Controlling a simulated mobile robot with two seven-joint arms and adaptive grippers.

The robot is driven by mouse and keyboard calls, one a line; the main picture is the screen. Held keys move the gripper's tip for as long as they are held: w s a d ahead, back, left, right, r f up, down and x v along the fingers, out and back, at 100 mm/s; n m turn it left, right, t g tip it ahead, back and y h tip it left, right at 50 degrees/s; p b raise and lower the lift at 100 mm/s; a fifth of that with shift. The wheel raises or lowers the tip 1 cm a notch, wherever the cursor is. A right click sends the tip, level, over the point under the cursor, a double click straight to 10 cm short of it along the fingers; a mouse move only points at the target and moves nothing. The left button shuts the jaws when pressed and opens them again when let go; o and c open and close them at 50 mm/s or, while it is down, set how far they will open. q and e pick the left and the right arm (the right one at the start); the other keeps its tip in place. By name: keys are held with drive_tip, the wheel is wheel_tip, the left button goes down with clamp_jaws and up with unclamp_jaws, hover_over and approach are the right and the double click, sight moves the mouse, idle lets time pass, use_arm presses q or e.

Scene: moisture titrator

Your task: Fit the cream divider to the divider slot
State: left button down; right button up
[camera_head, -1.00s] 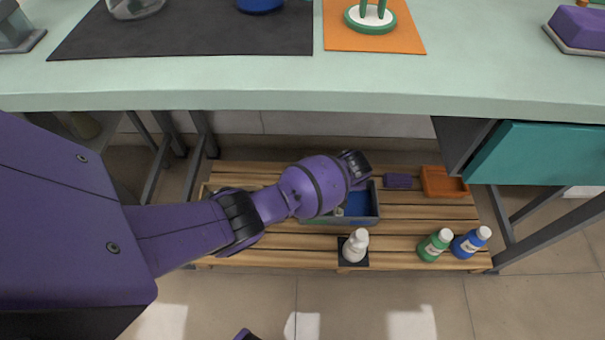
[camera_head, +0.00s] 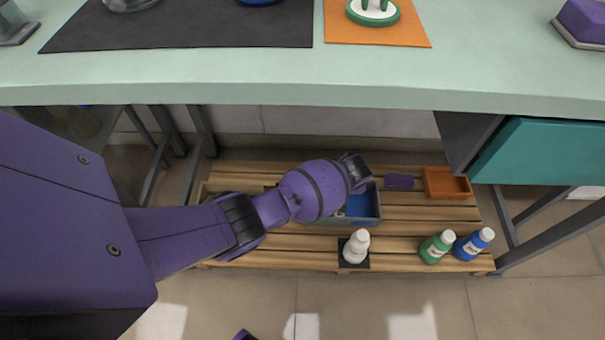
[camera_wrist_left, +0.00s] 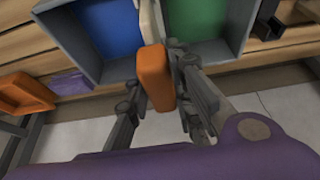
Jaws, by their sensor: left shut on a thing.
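The cream divider (camera_wrist_left: 149,18) shows in the left wrist view as a pale strip with an orange block at its near end, apparently its grip. My left gripper (camera_wrist_left: 160,68) is shut on this orange part. The divider is over the middle of a grey box (camera_wrist_left: 84,72), between a blue-floored part (camera_wrist_left: 109,24) and a green-floored part (camera_wrist_left: 195,20). The divider slot is hidden, and I cannot tell whether the divider sits in it. In the head view the box (camera_head: 379,205) is partly covered by my left arm, which hides the gripper. My right gripper is out of view.
The box stands on a low slatted shelf (camera_head: 300,258) under the green bench (camera_head: 300,80). A purple block (camera_head: 399,181) and an orange tray (camera_head: 446,183) are at right.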

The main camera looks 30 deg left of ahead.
use_arm(q)
drive_tip(key=shift+f+b, duration=0.45)
drive_tip(key=shift+f, duration=0.35)
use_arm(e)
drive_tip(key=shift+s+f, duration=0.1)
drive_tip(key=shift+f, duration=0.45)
use_arm(q)
drive_tip(key=shift+w, duration=0.1)
drive_tip(key=c, duration=1.5)
unclamp_jaws()
drive_tip(key=shift+o, duration=0.2)
drive_tip(key=shift+d+r+p, duration=0.15)
drive_tip(key=shift+r+p, duration=0.3)
drive_tip(key=shift+p+v, duration=3.1)
drive_tip(key=shift+v, duration=0.55)
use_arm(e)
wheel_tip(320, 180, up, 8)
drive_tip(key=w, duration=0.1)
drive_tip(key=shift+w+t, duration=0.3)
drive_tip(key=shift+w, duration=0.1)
use_arm(q)
drive_tip(key=v, duration=1.2)
